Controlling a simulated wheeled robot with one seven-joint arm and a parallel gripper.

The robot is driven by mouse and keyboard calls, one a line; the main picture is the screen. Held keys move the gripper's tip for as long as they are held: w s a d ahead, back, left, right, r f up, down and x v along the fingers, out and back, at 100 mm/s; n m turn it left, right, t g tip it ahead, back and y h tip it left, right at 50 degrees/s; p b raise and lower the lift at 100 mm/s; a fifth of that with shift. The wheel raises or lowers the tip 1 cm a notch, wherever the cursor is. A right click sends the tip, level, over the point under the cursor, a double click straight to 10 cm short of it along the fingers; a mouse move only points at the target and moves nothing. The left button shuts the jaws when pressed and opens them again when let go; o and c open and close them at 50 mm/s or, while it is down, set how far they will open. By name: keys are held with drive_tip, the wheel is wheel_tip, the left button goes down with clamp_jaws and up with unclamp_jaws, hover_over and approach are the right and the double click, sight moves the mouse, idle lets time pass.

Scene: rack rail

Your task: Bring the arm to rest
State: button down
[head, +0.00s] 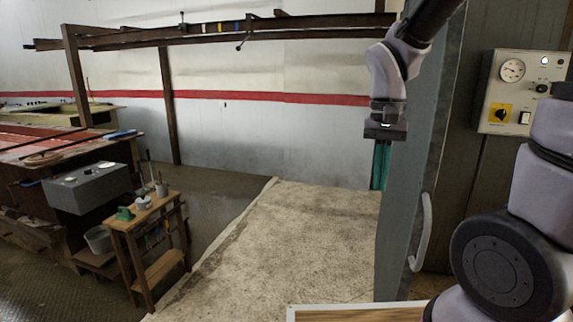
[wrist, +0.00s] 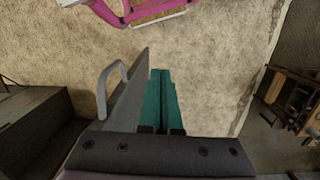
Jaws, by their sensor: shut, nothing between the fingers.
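My gripper (head: 380,166) hangs from my arm in the upper right of the head view, pointing down. Its teal fingers are together with nothing between them. It is just left of the tall grey panel (head: 412,180), which hides part of it; I cannot tell whether they touch. In the wrist view the teal fingers of my gripper (wrist: 161,90) lie side by side, shut. The panel's edge (wrist: 128,108) shows close on their left.
The panel has a pale handle (head: 421,235). A control box (head: 520,90) is at the right. A dark overhead rail (head: 215,32) crosses the back. A small wooden stand (head: 150,235) and a workbench are at left. A pink-edged object (wrist: 140,10) shows in the wrist view.

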drive_tip(key=s+d+r+t+y, duration=0.1)
drive_tip(key=d+r+t, duration=0.1)
drive_tip(key=r+t, duration=0.2)
drive_tip(key=d+r+t, duration=0.3)
drive_tip(key=r+t, duration=0.1)
drive_tip(key=r, duration=0.7)
drive_tip(key=shift+s+d+y, duration=0.2)
drive_tip(key=shift+s+y, duration=0.2)
